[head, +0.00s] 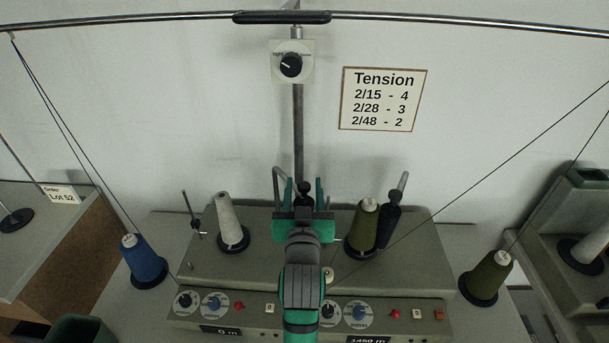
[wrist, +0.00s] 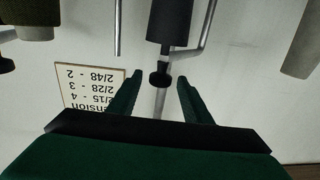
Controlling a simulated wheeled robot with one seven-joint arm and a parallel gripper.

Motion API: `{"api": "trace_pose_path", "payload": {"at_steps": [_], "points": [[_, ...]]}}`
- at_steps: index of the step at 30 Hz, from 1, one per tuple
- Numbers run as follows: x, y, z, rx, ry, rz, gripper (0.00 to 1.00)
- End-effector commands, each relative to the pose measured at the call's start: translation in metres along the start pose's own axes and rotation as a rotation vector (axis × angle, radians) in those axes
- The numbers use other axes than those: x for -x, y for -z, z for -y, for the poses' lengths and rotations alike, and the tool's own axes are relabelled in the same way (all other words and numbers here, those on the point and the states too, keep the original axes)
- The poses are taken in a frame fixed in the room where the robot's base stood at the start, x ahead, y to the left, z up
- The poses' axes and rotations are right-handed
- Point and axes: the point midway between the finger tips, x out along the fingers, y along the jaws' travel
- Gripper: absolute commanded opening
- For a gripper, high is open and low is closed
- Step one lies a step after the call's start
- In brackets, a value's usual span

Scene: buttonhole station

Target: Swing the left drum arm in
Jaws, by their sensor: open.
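My gripper (head: 304,184) is over the middle of the winder, its two green fingers apart. A black knob (wrist: 160,78) shows between the fingertips in the wrist view, with a gap on each side; no contact is visible. The knob is at the end of a black drum (wrist: 170,22). A bent grey rod (wrist: 206,32), apparently the left drum arm, reaches that drum and also shows in the head view (head: 275,183). The drum is apart from the pale cone (head: 230,218). My gripper and arm hide most of it in the head view.
On the right, a black drum (head: 388,226) stands close beside an olive cone (head: 364,222). A blue cone (head: 142,260) and another olive cone (head: 489,276) stand at the sides with threads rising. A mast (head: 298,130) and tension card (head: 382,99) are behind.

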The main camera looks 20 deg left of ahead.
Motion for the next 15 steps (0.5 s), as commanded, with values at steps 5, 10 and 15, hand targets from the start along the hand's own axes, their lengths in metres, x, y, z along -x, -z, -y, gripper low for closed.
{"api": "trace_pose_path", "payload": {"at_steps": [5, 10, 15], "points": [[-0.029, 0.001, 0.0, 0.0, 0.0, -0.001, 0.45], [-0.045, 0.0, 0.0, 0.001, 0.0, -0.001, 0.45], [-0.051, 0.0, 0.0, 0.001, 0.0, 0.0, 0.45]]}}
